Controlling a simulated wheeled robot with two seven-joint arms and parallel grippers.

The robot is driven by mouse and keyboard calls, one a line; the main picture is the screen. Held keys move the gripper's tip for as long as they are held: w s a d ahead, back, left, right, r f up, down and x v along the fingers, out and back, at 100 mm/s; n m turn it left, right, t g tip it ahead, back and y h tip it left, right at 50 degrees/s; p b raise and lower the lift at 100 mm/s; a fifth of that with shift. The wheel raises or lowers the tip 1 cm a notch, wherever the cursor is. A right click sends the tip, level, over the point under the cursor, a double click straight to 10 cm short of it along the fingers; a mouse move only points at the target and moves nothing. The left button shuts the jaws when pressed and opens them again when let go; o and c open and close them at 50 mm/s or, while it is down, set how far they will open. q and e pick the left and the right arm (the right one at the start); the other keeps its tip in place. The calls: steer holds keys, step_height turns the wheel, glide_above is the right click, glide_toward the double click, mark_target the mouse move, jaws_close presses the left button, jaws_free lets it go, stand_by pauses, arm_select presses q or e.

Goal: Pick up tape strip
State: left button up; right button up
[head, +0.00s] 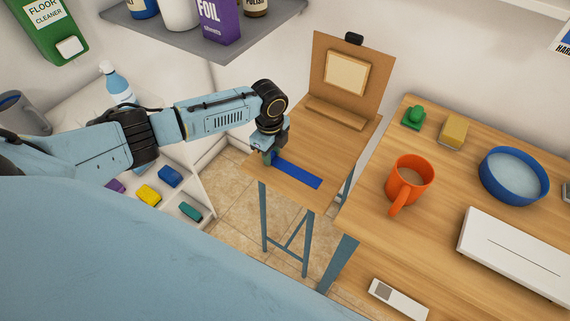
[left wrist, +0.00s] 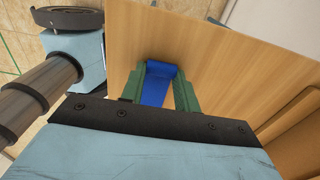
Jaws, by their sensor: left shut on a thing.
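A blue tape strip (head: 299,171) lies along the small wooden table (head: 300,140), its far end toward the front right of the tabletop. My left gripper (head: 269,158) is at the strip's left end, low over the tabletop. In the left wrist view the green fingers of my left gripper (left wrist: 167,90) stand on both sides of the blue strip (left wrist: 156,82) and are shut on it. Part of the strip is hidden behind the gripper body there. My right gripper is not in view.
An easel board (head: 345,75) with a cream square stands at the small table's back. A larger table to the right holds an orange mug (head: 409,179), a blue bowl (head: 514,176), a sponge (head: 453,132) and a white box (head: 515,255). A grey shelf (head: 180,35) with bottles hangs above.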

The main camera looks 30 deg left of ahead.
arm_select(q)
step_height(320, 180, up, 10)
steer(key=p, duration=0.1)
steer(key=shift+p, duration=0.3)
steer(key=o, duration=0.4)
steer(key=shift+c, duration=1)
